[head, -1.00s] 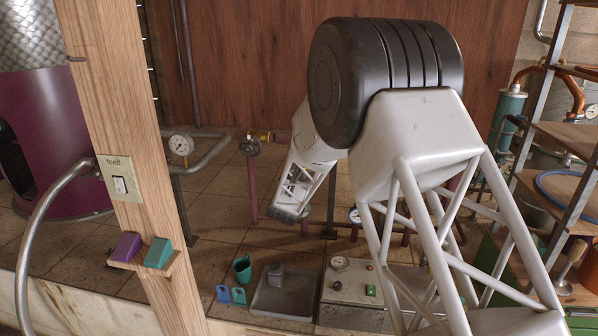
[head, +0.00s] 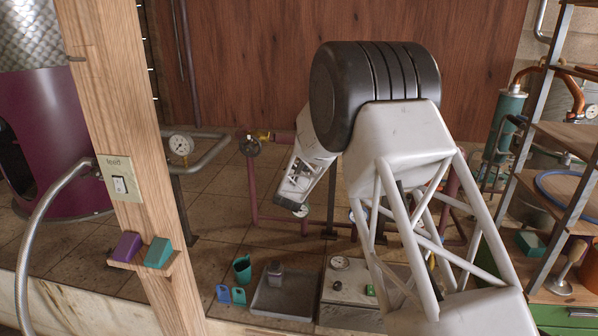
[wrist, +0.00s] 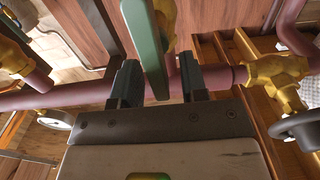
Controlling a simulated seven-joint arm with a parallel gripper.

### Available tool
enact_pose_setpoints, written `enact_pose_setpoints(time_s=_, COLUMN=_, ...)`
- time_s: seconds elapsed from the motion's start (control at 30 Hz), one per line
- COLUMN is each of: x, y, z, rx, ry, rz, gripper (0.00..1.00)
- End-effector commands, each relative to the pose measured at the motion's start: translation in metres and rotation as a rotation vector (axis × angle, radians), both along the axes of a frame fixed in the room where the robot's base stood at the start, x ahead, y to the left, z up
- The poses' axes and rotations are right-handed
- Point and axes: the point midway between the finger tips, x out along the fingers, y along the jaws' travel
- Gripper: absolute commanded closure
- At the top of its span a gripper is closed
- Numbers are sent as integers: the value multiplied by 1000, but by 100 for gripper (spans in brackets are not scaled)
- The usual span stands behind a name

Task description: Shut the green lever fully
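The green lever (wrist: 148,45) shows in the wrist view as a long flat bar, coming down from the top edge to between my fingers. My gripper (wrist: 158,82) is open, with one dark finger on each side of the lever. Gaps show between the lever and both fingers, and I cannot see any contact. The lever is in front of a purple pipe (wrist: 75,97) with brass-coloured fittings. In the head view my own arm hides the gripper, and I cannot make out the lever there.
A brass valve (wrist: 273,72) with a dark round handwheel (wrist: 300,127) is right of my gripper. A gauge (wrist: 55,119) is at the left. In the head view, a grey tray (head: 285,300) and a gauge box (head: 345,300) stand below the arm, with shelves (head: 560,140) at the right.

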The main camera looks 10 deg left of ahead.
Motion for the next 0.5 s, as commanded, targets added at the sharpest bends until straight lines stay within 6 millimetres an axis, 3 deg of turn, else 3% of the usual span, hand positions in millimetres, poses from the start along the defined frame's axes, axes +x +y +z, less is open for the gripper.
enact_pose_setpoints(time_s=0.23, x=0, y=0, z=0, rx=0, ry=0, rz=0, gripper=60)
enact_pose_setpoints(time_s=0.5, x=0, y=0, z=0, rx=0, ry=0, rz=0, gripper=100)
